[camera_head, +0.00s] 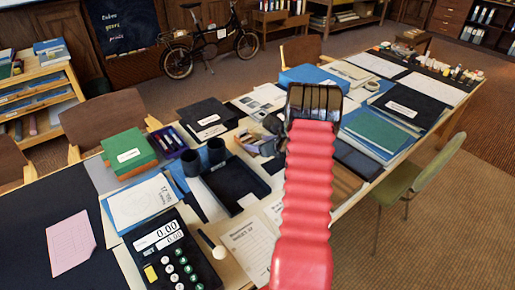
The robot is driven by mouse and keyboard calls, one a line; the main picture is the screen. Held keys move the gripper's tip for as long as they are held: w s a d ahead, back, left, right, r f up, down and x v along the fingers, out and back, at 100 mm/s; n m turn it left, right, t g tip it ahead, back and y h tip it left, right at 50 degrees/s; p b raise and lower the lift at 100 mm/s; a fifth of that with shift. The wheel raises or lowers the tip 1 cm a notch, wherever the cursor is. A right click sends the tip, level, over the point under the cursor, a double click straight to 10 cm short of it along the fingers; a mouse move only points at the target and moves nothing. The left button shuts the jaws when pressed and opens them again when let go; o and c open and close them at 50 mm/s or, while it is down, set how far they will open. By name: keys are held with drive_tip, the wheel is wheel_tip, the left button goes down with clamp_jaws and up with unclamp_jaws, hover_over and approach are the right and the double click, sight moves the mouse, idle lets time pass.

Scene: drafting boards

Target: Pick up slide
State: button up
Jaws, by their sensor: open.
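I cannot make out a slide for certain among the many small things on the long table (215,238). My red ribbed arm rises through the middle of the view and ends in a black wrist. My gripper (262,140) shows small and dark to the left of the wrist, above the middle of the table. It is open, and I see nothing held in it. My arm and wrist hide part of the table behind them.
A calculator (172,255), a pink sheet (70,242), a green box (128,152), black trays (235,182) and folders (408,107) crowd the table. A green chair (412,185) stands at the right, brown chairs at the left. Open floor lies right.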

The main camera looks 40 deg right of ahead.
drive_tip(key=shift+w+d+f, duration=0.1)
drive_tip(key=shift+w+f, duration=0.15)
drive_tip(key=shift+w, duration=0.15)
drive_tip(key=c, duration=1.1)
drive_tip(key=shift+r, duration=0.15)
wheel_tip(320, 180, up, 10)
drive_tip(key=shift+f, duration=0.1)
idle(0.4)
idle(0.4)
